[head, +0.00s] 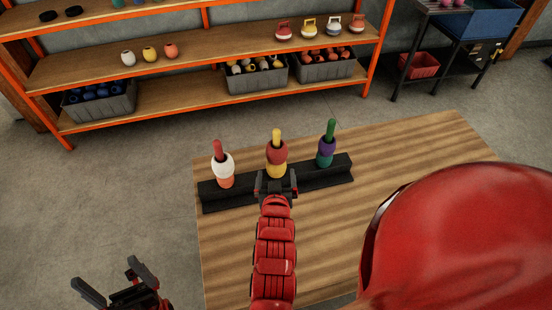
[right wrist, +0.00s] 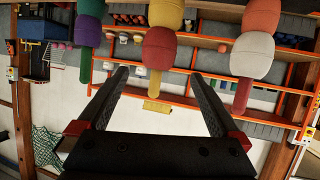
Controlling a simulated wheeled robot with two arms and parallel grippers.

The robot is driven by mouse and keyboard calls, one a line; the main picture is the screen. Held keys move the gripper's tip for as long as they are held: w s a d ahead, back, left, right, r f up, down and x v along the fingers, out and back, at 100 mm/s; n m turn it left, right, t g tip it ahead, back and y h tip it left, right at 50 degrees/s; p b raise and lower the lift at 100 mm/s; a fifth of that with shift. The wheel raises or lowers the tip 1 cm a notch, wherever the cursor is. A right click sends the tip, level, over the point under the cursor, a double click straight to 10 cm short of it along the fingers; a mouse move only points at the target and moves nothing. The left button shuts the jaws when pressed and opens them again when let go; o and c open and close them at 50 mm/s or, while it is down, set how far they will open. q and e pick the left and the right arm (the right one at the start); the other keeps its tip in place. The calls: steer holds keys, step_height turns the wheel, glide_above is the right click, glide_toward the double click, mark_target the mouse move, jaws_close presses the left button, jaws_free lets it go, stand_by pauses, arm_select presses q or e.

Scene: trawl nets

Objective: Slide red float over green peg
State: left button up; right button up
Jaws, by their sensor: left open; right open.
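A black rail (head: 245,190) on the wooden table holds three upright pegs. The green peg (head: 330,129) at right carries a purple float (head: 326,146) above a green float (head: 324,160). The yellow peg (head: 276,135) in the middle carries the red float (head: 277,152) above a yellow float (head: 276,169). The red peg (head: 218,148) carries a white float (head: 223,164) above a coral float (head: 226,182). My right gripper (head: 276,180) is open in front of the middle stack. In the upside-down right wrist view, the red float (right wrist: 160,48) lies beyond the fingertips, ungripped. My left gripper (head: 112,278) is open and empty, left of the table.
The wooden table (head: 400,150) is bare right of the rail. Orange-framed shelves (head: 215,108) behind hold loose floats and grey bins (head: 256,78). A dark cart with a blue bin (head: 485,18) and a red basket (head: 420,66) stands at the back right.

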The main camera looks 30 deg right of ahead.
mark_target(277, 157)
steer(key=p+x, duration=0.2)
steer(key=x, duration=1)
steer(key=shift+w+d+p, duration=0.35)
steer(key=shift+x, duration=1.05)
steer(key=shift+s, duration=0.1)
steer(key=c, duration=1.2)
steer(key=shift+r, duration=0.1)
